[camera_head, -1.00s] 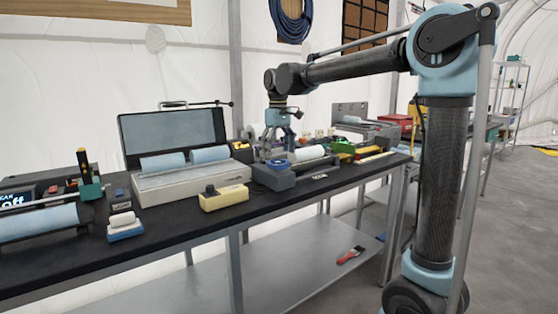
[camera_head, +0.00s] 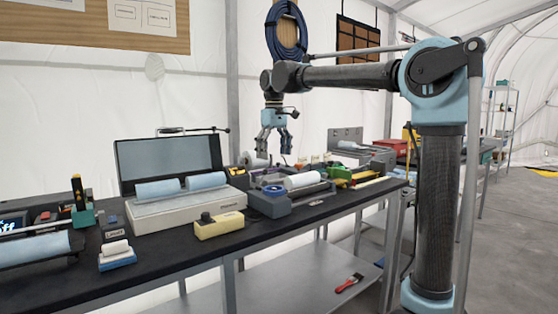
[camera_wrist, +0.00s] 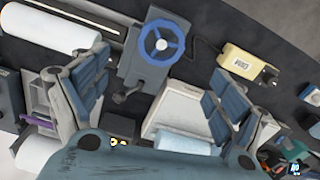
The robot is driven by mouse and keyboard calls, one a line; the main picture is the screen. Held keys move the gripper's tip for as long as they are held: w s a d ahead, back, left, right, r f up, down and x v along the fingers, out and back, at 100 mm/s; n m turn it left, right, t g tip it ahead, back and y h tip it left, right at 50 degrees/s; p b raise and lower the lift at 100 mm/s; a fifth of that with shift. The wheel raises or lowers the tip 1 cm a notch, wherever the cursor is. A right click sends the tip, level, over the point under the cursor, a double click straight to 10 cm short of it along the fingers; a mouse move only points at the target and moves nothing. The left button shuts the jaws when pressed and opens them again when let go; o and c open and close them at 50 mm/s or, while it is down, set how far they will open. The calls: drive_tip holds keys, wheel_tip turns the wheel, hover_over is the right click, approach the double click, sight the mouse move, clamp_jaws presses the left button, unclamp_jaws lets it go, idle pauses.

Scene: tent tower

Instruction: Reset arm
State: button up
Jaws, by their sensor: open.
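My gripper (camera_head: 273,143) hangs above the black workbench (camera_head: 190,233), pointing down, with its fingers apart and nothing between them. In the wrist view its two blue-grey fingers (camera_wrist: 155,88) are spread wide. Below it is a grey device with a blue ring (camera_head: 274,190); the ring also shows in the wrist view (camera_wrist: 161,43). The gripper is clear of the device and touches nothing that I can see.
An open case with blue rolls (camera_head: 190,208) stands left of the device. A yellow box (camera_head: 220,226) sits at the front edge, and a white roll (camera_head: 302,180) lies to the right. A red-handled brush (camera_head: 349,283) lies on the lower shelf.

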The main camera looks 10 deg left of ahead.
drive_tip(key=s+d+f+m, duration=0.2)
drive_tip(key=d+f, duration=0.2)
drive_tip(key=d, duration=0.5)
drive_tip(key=s+d+f+m+t, duration=0.1)
drive_tip(key=s+d+f+m, duration=0.2)
drive_tip(key=d, duration=0.5)
drive_tip(key=s+d+f+m, duration=0.15)
drive_tip(key=d+f, duration=0.25)
drive_tip(key=d, duration=0.5)
drive_tip(key=s+d+f+m, duration=0.1)
drive_tip(key=s+d+f, duration=0.4)
drive_tip(key=f, duration=0.2)
drive_tip(key=s+d+f+m, duration=0.2)
drive_tip(key=s+d+f, duration=0.3)
drive_tip(key=f, duration=0.3)
drive_tip(key=s+d+f+m+t, duration=0.1)
drive_tip(key=s+d+f+m, duration=0.1)
drive_tip(key=s+d+f, duration=0.2)
wheel_tip(320, 180, down, 4)
drive_tip(key=s, duration=0.2)
drive_tip(key=shift+s+d, duration=0.35)
drive_tip(key=shift+d, duration=0.05)
drive_tip(key=shift+f, duration=0.1)
